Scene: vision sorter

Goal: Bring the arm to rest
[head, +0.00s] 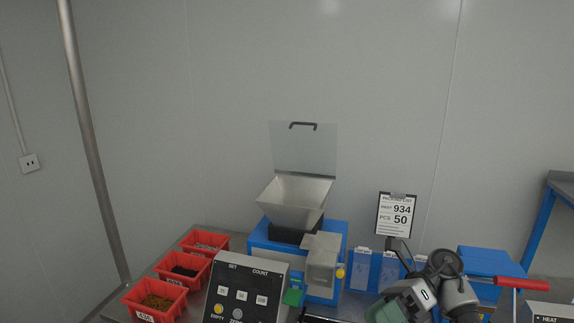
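Links of my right arm rise from the bottom edge at the lower right, in front of the bench. No fingers of my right gripper can be made out in this view. My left arm and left gripper do not show.
A sorter with a metal hopper (295,196) and raised clear lid (304,150) stands mid-bench, behind a control panel (242,291). Red bins (157,299) line the left. A packing list (397,215), blue box (487,261) and red-handled heat device (495,282) are right.

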